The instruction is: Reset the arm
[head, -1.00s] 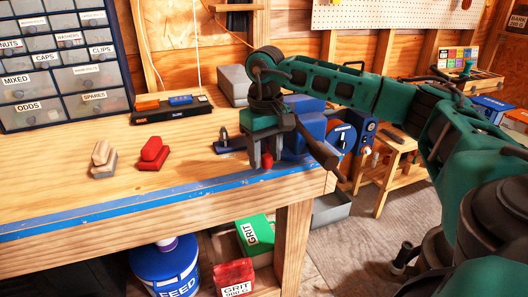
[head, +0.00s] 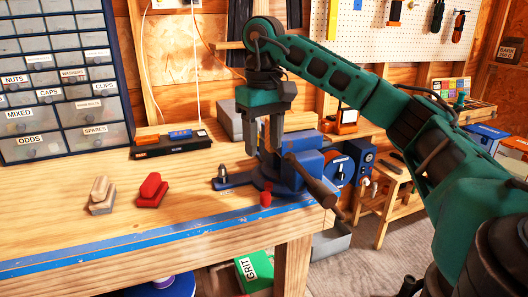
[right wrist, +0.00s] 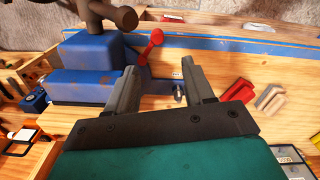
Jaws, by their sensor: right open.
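My right gripper (head: 264,132) is raised above the bench, pointing down, over the blue vise (head: 300,172). Its two fingers are apart with nothing between them, and the right wrist view shows them open (right wrist: 165,85) above the bench. The vise also shows at the left of the right wrist view (right wrist: 85,85). My right arm (head: 340,75) reaches in from the right, bent at the elbow. My left gripper is in neither view.
On the workbench (head: 100,235) stand a red block (head: 152,190), a beige block (head: 102,195) and a black tray (head: 172,143). A drawer cabinet (head: 55,80) stands at back left. A red knob (head: 265,199) is by the vise. The front left bench top is clear.

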